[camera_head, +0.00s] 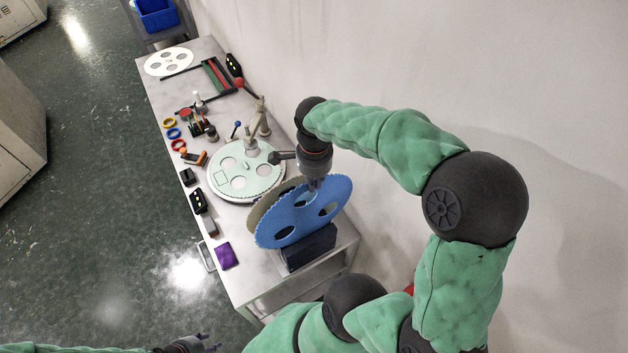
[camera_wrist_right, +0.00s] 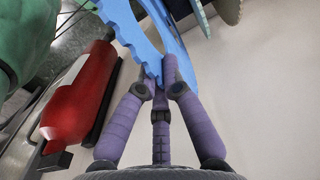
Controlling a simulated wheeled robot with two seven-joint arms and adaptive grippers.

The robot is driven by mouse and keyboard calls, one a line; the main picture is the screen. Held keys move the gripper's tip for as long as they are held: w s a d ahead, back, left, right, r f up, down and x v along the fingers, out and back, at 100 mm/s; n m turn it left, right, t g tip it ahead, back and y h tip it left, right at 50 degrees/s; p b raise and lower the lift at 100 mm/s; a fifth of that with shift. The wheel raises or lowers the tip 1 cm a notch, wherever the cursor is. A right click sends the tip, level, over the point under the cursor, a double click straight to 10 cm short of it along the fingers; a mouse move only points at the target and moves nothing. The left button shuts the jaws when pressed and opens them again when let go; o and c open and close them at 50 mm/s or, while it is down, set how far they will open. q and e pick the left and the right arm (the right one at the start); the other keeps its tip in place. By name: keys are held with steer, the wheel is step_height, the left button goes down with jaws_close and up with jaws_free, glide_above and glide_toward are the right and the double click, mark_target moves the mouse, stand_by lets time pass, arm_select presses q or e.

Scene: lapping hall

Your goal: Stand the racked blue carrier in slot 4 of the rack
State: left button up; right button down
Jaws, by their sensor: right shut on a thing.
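The blue carrier (camera_head: 304,219) is a toothed disc with holes, standing tilted on edge at the dark rack (camera_head: 309,250) near the table's front end. My right gripper (camera_head: 315,185) is shut on its upper rim. The wrist view shows the fingertips (camera_wrist_right: 159,82) closed on the blue toothed rim (camera_wrist_right: 124,22). A beige-grey carrier (camera_head: 261,207) stands just behind the blue one, mostly covered by it. The rack's slots are hidden, so I cannot tell which slot the blue carrier is at. My left gripper (camera_head: 202,342) is at the bottom edge, away from the table, its jaw opening unclear.
A round lapping plate (camera_head: 222,196) with a pale green carrier (camera_head: 240,184) lies behind the rack. A purple block (camera_head: 226,255) and small tools line the table's left edge. The wall (camera_head: 410,60) is close on the right. A red cylinder (camera_wrist_right: 82,92) shows in the wrist view.

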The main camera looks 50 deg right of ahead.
mark_target(314, 209)
steer(key=shift+f+b, duration=5.7)
steer(key=shift+f, duration=1.45)
steer(key=c, duration=1.3)
jaws_free()
step_height(314, 209, up, 12)
